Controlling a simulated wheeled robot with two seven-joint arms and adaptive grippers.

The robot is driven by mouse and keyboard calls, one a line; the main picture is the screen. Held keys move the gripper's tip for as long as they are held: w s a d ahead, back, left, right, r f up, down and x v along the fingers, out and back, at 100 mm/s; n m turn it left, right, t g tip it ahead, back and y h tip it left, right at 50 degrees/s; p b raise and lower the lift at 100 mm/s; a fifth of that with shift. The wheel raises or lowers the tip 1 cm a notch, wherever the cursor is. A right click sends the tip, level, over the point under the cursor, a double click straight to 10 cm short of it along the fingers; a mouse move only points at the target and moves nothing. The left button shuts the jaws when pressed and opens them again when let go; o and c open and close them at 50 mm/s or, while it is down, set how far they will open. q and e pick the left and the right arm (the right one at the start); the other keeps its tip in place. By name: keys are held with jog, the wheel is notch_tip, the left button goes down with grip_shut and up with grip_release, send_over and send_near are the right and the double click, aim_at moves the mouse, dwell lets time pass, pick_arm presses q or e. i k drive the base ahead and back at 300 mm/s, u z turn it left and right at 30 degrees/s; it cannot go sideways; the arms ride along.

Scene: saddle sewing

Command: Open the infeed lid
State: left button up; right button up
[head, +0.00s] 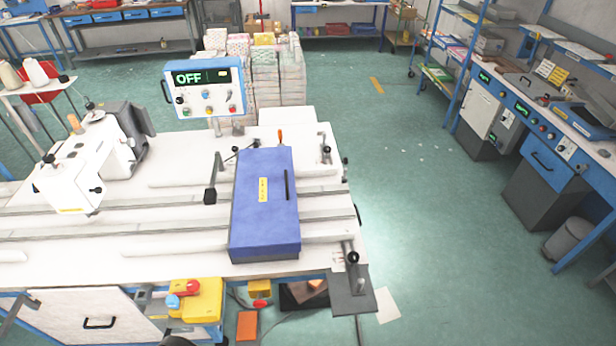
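The blue lid (270,220) lies flat and looks closed on the right part of the white machine table (190,245). It has a yellow label (263,190) in its middle and a slim dark handle (286,185) near its right edge. What is under the lid is hidden. Neither of my grippers can be made out in the head view, and nothing touches the lid.
A control panel (204,88) reading OFF stands behind the table. A white sewing head (85,165) is at the left. Black-knobbed levers (352,258) stand around the lid. A yellow box with buttons (200,300) is at the front. Green floor (430,250) is open at right.

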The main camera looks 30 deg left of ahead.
aim_at(266, 222)
jog(key=i, duration=0.35)
jog(key=u, duration=0.8)
